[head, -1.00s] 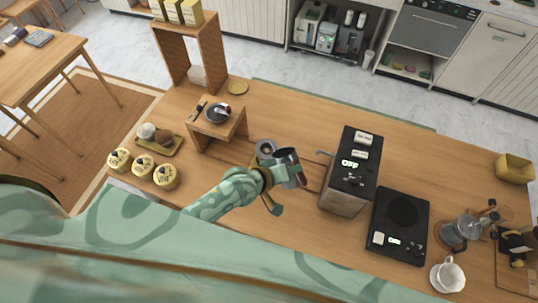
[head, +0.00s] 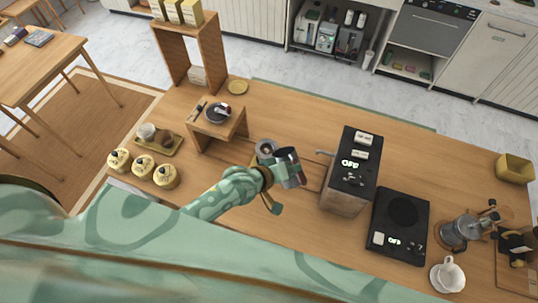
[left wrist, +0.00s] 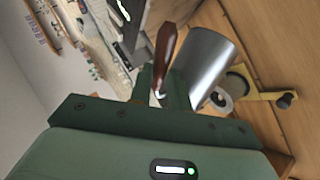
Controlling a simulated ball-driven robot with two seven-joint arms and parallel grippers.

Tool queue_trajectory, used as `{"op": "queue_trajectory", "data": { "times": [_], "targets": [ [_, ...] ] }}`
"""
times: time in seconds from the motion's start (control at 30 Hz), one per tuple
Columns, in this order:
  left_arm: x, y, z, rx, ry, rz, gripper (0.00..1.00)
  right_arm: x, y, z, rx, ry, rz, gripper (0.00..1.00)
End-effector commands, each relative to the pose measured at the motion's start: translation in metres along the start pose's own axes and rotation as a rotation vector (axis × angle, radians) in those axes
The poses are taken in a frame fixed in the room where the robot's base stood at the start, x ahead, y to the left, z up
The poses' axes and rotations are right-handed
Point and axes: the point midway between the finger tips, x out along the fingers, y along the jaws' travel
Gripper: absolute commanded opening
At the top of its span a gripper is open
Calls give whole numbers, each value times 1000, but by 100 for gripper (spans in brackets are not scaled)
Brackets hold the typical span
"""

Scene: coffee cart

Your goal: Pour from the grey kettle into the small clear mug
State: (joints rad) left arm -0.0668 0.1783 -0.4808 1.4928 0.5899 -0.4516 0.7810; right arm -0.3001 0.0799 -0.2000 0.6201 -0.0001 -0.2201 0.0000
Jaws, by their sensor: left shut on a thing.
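My left gripper (head: 271,182) is shut on the brown handle of the grey kettle (head: 290,172), an open-topped metal vessel. It is held near the middle of the counter, left of the black-topped machine. In the left wrist view the kettle (left wrist: 206,62) shows tilted beyond the fingers, with its handle between them. A small round cup-like thing (head: 265,148) shows close beside the kettle's upper left, partly covered; it may be the small clear mug, but I cannot tell for certain. No stream of liquid is visible. My right gripper is not in view.
The black-topped machine (head: 352,162) and a black hot plate (head: 400,222) stand to the right. A low wooden stand (head: 231,128) is at the left, near a tray (head: 174,148) and several yellow jars (head: 143,165). A white cup (head: 449,274) is at the front right.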

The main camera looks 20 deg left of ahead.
Motion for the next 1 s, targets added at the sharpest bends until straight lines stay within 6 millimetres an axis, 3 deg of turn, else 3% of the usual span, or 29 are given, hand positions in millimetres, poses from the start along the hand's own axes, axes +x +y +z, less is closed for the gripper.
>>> {"op": "queue_trajectory", "data": {
  "times": [0.37, 1.0],
  "targets": [
    [0, 1, -1, 1, 3, 2, 0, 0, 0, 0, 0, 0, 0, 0],
    [9, -8, 16, 93, 61, -16, 0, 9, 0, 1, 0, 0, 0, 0]
  ]
}}
